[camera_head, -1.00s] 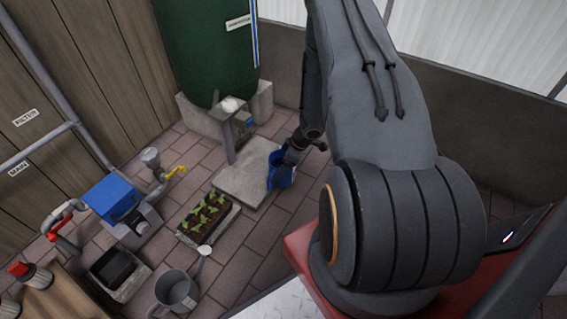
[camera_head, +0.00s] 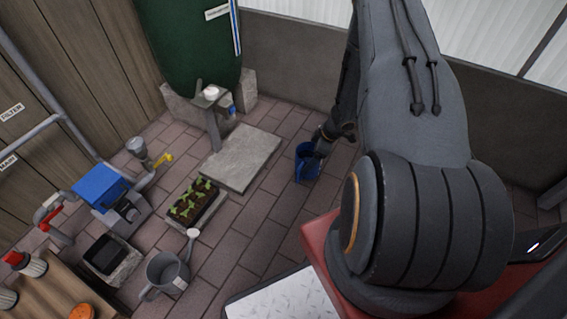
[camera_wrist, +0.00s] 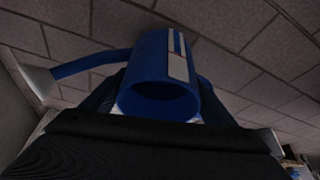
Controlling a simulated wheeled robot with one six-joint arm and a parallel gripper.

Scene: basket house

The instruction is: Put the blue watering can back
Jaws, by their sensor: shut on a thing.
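The blue watering can (camera_head: 306,163) is in my gripper (camera_head: 322,148) in the head view, to the right of the grey stone slab. In the wrist view the blue watering can (camera_wrist: 160,70) fills the middle, with its round opening toward the camera, a striped white label on its side and its spout out to the left. My gripper (camera_wrist: 155,118) is shut on it; the fingers are mostly hidden behind the can and the dark gripper body. I cannot tell whether the can touches the floor.
The bare slab (camera_head: 240,158) lies below the tap of the green tank (camera_head: 190,45). A planter with seedlings (camera_head: 193,203), a grey watering can (camera_head: 167,274) and a blue-topped pump (camera_head: 103,190) stand to the left. Brick floor around the can is clear.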

